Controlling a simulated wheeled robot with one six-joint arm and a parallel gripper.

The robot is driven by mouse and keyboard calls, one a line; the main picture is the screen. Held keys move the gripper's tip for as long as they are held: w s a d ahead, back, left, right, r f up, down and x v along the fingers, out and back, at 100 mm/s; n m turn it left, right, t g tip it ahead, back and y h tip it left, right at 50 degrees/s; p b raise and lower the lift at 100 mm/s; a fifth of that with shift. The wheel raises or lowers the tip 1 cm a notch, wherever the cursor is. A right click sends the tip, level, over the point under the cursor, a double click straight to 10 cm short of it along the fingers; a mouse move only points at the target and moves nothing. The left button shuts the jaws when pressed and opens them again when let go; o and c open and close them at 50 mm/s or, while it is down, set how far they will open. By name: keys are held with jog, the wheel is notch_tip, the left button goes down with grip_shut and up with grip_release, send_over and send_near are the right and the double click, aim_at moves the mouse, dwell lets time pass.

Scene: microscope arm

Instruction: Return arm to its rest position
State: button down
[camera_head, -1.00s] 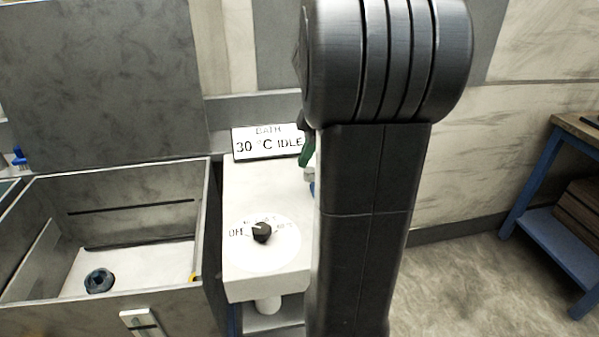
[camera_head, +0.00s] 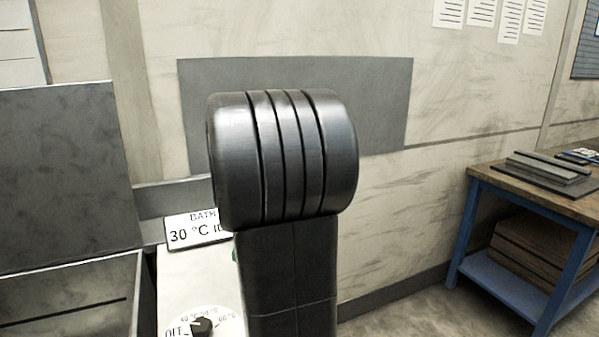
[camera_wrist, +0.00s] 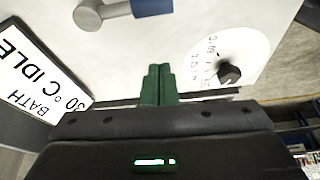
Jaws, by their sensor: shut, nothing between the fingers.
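My gripper (camera_wrist: 158,84) shows in the wrist view as two green fingers pressed together, with nothing between them. It is over the white bath unit (camera_wrist: 190,40), between the display sign and the dial. The sign (camera_head: 195,230) reads BATH 30 °C, partly covered by the arm. The black dial knob (camera_head: 201,327) is at the bottom edge; it also shows in the wrist view (camera_wrist: 229,73).
A grey open-lidded box (camera_head: 70,180) stands at the left. A blue-legged bench (camera_head: 520,190) with a wooden top is at the right. A grey panel (camera_head: 385,100) is on the wall behind my arm. A grey and blue cylindrical part (camera_wrist: 150,6) lies near the wrist view's top edge.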

jog(key=x, duration=0.3)
jog(key=shift+s+a+f, duration=0.1)
jog(key=shift+f, duration=0.3)
jog(key=shift+a+f, duration=0.2)
jog(key=m, duration=0.2)
jog(key=w+a+m+t+p, duration=0.1)
jog(key=m, duration=0.1)
jog(key=w+a+f+m+t, duration=0.1)
jog(key=m, duration=0.1)
jog(key=shift+f, duration=0.1)
jog(key=m, duration=0.1)
jog(key=w+a+m+t+p, duration=0.1)
jog(key=m, duration=0.1)
jog(key=shift+a+f, duration=0.2)
jog(key=shift+a, duration=0.05)
jog(key=shift+w+a+m+t+h+p, duration=0.2)
jog(key=shift+w+a+m, duration=0.1)
jog(key=shift+m, duration=0.3)
jog(key=shift+w+a+m+t+h+p, duration=0.1)
jog(key=shift+w+a+m+t+p, duration=0.15)
jog(key=shift+m, duration=0.35)
jog(key=shift+d, duration=0.15)
